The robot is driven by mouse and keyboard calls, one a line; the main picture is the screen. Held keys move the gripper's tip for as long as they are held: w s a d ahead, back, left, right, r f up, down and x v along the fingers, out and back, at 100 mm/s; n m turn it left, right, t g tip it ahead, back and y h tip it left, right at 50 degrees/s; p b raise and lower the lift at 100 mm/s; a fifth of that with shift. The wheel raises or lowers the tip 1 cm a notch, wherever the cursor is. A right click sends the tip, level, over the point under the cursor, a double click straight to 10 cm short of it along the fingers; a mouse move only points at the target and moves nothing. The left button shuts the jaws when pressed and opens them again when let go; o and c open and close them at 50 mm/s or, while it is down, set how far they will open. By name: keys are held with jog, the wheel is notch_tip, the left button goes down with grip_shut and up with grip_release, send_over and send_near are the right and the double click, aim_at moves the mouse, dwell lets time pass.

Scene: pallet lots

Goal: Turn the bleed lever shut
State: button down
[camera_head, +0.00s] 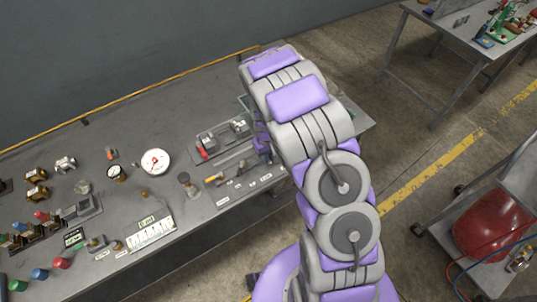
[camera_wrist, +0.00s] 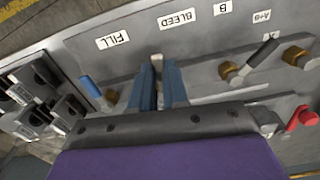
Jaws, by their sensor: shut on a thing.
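In the wrist view, my gripper (camera_wrist: 158,68) reaches over a grey valve plate (camera_wrist: 205,75), its two blue-grey fingers close together below the upside-down BLEED label (camera_wrist: 177,20). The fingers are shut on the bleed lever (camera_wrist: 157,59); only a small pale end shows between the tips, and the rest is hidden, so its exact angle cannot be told. In the head view my arm hides most of the gripper; a purple part of it (camera_head: 262,143) shows at the bench's right end.
A blue-handled lever (camera_wrist: 91,87) sits left by the FILL label (camera_wrist: 115,40). Brass valves (camera_wrist: 232,71) and a red lever (camera_wrist: 304,118) are to the right. Grey blocks (camera_wrist: 40,75) stand far left. Gauges (camera_head: 155,162) and fittings crowd the bench (camera_head: 130,120) left of my arm.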

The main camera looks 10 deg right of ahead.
jog(key=m, duration=0.1)
jog(key=a+m, duration=0.1)
jog(key=m+p, duration=0.1)
jog(key=m, duration=0.1)
jog(key=shift+a, duration=0.25)
jog(key=m, duration=0.1)
jog(key=a+m+p, duration=0.1)
jog(key=m, duration=0.2)
jog(key=shift+w+a+r+m, duration=0.1)
jog(key=shift+w+a+m, duration=0.2)
jog(key=shift+w, duration=0.1)
jog(key=m, duration=0.3)
jog(key=w+a+m, duration=0.1)
jog(key=shift+m, duration=0.3)
jog(key=shift+w+a+m, duration=0.15)
jog(key=shift+w+m, duration=0.15)
jog(key=shift+m, duration=0.55)
jog(key=shift+w+a+m, duration=0.15)
jog(key=shift+w+m, duration=0.1)
jog(key=shift+m, duration=0.6)
jog(key=c, duration=1.1)
grip_release()
notch_tip(320, 180, up, 17)
jog(key=shift+a+r, duration=0.1)
jog(key=shift+a, duration=0.05)
